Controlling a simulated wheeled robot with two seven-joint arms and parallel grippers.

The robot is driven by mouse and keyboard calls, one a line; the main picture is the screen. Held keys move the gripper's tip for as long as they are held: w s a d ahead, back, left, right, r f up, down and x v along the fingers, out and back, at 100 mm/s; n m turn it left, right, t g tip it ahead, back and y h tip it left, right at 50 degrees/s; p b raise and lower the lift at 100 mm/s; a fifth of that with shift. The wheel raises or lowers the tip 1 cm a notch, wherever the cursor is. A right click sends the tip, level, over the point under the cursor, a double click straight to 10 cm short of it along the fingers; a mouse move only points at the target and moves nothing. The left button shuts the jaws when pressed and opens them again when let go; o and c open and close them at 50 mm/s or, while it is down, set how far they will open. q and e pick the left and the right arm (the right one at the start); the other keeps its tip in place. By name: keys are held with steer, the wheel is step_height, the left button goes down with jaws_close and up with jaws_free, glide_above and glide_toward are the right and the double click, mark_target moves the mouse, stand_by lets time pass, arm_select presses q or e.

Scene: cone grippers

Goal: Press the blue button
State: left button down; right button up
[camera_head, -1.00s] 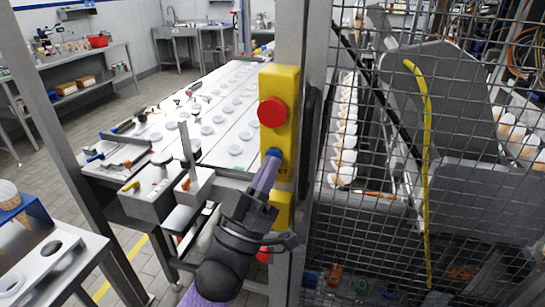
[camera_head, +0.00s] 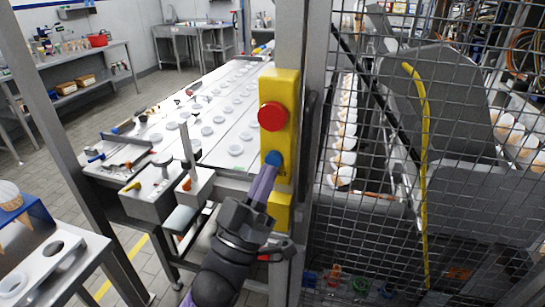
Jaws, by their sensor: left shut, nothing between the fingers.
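The blue button (camera_head: 273,158) is on a yellow control panel (camera_head: 283,92) fixed to a metal post, below a large red button (camera_head: 272,116). My left gripper (camera_head: 270,171) comes up from below with its purple fingers shut and empty. Its fingertips are at the lower edge of the blue button in the picture; I cannot tell whether they touch it. The upper part of the blue button shows above the fingertips. My right gripper is not in view.
A wire mesh guard (camera_head: 425,170) stands right of the post, with a yellow hose (camera_head: 425,130) on it. A long white table (camera_head: 215,110) with several lids lies behind, left. A white stand (camera_head: 45,262) is at the lower left.

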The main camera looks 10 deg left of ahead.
arm_select(q)
steer(key=s+p, duration=0.2)
steer(key=s, duration=0.3)
steer(key=shift+a, duration=0.1)
stand_by(0.3)
stand_by(0.4)
